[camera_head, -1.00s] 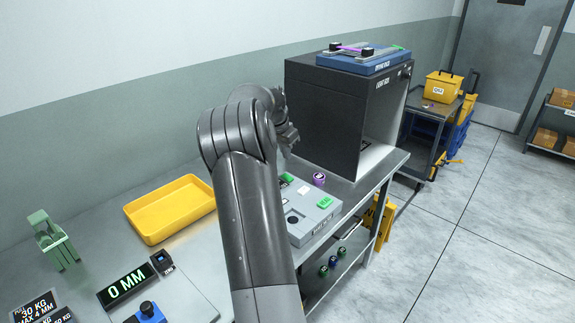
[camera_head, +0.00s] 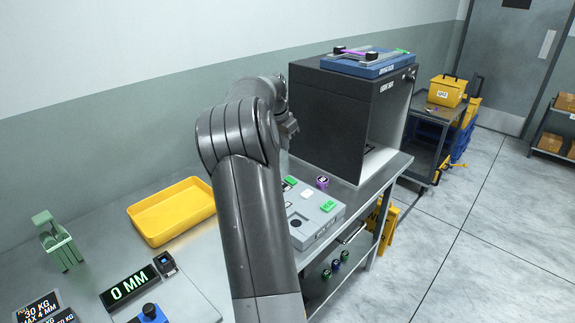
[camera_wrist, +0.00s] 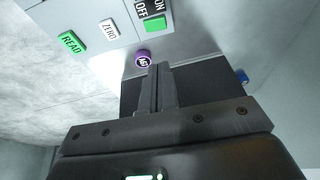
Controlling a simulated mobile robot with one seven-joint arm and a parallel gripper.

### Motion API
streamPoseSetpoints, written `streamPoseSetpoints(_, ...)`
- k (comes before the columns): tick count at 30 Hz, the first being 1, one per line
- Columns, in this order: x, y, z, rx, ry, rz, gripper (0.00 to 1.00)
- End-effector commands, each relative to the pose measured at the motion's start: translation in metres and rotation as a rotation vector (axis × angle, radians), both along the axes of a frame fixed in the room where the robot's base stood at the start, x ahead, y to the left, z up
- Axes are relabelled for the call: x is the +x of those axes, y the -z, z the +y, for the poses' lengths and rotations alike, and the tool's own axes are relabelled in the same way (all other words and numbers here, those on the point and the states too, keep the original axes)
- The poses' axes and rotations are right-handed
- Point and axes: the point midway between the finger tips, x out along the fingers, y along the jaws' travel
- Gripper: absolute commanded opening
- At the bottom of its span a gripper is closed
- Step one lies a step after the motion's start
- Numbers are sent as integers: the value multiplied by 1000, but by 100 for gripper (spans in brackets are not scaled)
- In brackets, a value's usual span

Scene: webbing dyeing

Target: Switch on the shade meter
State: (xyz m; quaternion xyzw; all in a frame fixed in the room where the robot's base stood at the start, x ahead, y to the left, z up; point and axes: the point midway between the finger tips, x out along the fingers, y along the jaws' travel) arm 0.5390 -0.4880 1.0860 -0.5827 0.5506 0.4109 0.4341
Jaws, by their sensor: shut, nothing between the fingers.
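The shade meter is a light grey box (camera_head: 315,221) on the bench, right of my arm and partly hidden by it. The wrist view shows part of its face (camera_wrist: 88,12) upside down, with a green READ button (camera_wrist: 71,42), a white ZERO button (camera_wrist: 109,29) and an ON/OFF switch (camera_wrist: 146,9) with a green part (camera_wrist: 155,24) beside it. My gripper (camera_wrist: 157,68) is shut and empty. In the wrist view its fingertips appear just below a purple cylinder (camera_wrist: 143,57) and the switch, apart from the switch. In the head view my gripper (camera_head: 290,126) is partly hidden.
The purple cylinder (camera_head: 322,182) stands close by the meter. A large dark open-fronted box (camera_head: 335,120) stands behind it. A yellow tray (camera_head: 160,232) lies left of my arm. A small display reading 0 MM (camera_head: 129,287) is at the front left.

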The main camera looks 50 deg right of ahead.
Motion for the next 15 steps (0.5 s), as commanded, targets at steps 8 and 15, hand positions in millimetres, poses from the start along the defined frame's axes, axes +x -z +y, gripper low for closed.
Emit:
streamPoseSetpoints(8, 0, 8, -2, 1, 1, 2, 0)
streamPoseSetpoints(15, 2, 48, -14, 2, 2, 4, 0)
